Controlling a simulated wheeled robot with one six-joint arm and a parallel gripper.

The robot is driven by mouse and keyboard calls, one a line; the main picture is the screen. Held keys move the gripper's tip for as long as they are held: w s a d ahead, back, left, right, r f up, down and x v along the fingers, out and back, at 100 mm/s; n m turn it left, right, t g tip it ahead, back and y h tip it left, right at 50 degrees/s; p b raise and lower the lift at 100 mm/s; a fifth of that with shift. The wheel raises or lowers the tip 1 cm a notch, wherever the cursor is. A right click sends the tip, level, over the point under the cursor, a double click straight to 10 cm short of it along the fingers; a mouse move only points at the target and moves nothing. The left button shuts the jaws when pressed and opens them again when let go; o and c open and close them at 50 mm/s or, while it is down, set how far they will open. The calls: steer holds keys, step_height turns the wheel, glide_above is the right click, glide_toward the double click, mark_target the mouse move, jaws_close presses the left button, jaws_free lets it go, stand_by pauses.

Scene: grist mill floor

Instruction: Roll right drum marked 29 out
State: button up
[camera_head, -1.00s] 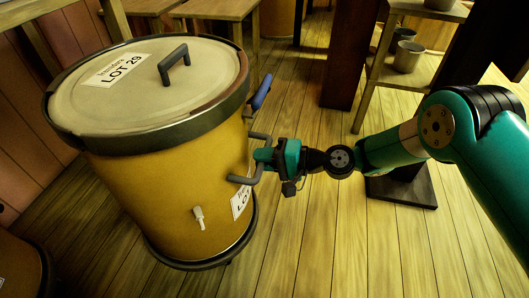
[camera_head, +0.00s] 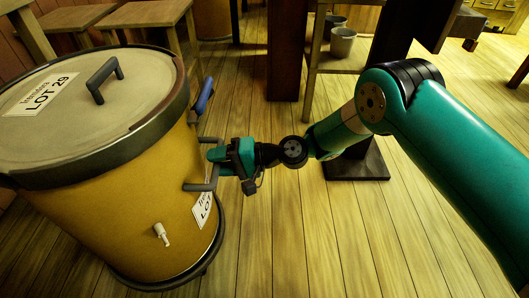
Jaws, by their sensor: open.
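The drum marked LOT 29 (camera_head: 110,215) is a large yellow-brown barrel with a dark rim band and a pale lid that has a dark handle. It stands upright at the left of the head view, on a dark ring base.
Wooden stools (camera_head: 146,16) stand behind the drum. A dark post (camera_head: 284,50) and a wooden shelf with metal buckets (camera_head: 342,42) stand at the back. A dark base plate (camera_head: 356,166) lies behind my arm. Plank floor is clear in front and to the right.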

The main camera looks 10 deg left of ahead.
steer(key=p+v, duration=0.4)
steer(key=v, duration=1.3)
steer(key=shift+p, duration=0.4)
steer(key=s+d+r+n+h, duration=0.2)
steer(key=r+h, duration=0.1)
steer(key=r, duration=0.5)
steer(key=s+d+r+n+h, duration=0.2)
steer(key=s+r+h, duration=0.1)
steer(key=r, duration=0.5)
steer(key=s+d+r+n+t+h+p, duration=0.1)
steer(key=s+d+r+h, duration=0.2)
steer(key=s+d+r, duration=0.35)
steer(key=s+d+r+t+h, duration=0.15)
steer(key=s+d+r, duration=0.25)
steer(key=s+d, duration=0.45)
step_height(320, 180, up, 34)
steer(key=s+a+p, duration=0.1)
steer(key=a+p, duration=0.1)
steer(key=p, duration=3.2)
steer(key=shift+f+h, duration=0.2)
steer(key=shift+h, duration=0.25)
